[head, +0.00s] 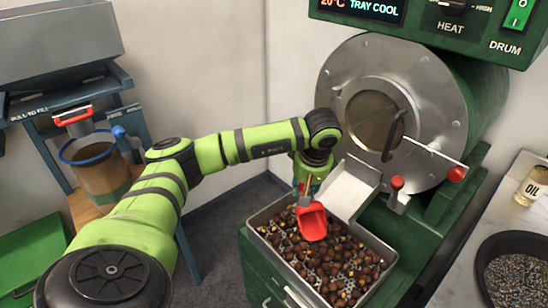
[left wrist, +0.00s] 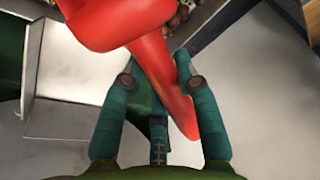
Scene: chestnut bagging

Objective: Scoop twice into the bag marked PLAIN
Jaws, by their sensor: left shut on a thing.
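My left gripper (head: 309,182) points down over the cooling tray and is shut on a red scoop (head: 313,222). In the left wrist view the scoop's red handle (left wrist: 165,75) runs between the fingers of my left gripper (left wrist: 155,78). The scoop's bowl is over or among the chestnuts (head: 335,270) in the perforated metal tray (head: 374,246); I cannot tell whether it touches them or holds any. A brown bag (head: 103,182) with a green band hangs open in a blue ring at the left. No PLAIN mark is readable on it. My right gripper is not in view.
The roaster drum (head: 440,90) and its metal chute (head: 349,190) stand just behind the tray. A grey hopper (head: 60,45) with a red handle (head: 73,118) is above the bag. An oil bottle (head: 532,187) and a dark bowl (head: 515,268) sit on the right counter.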

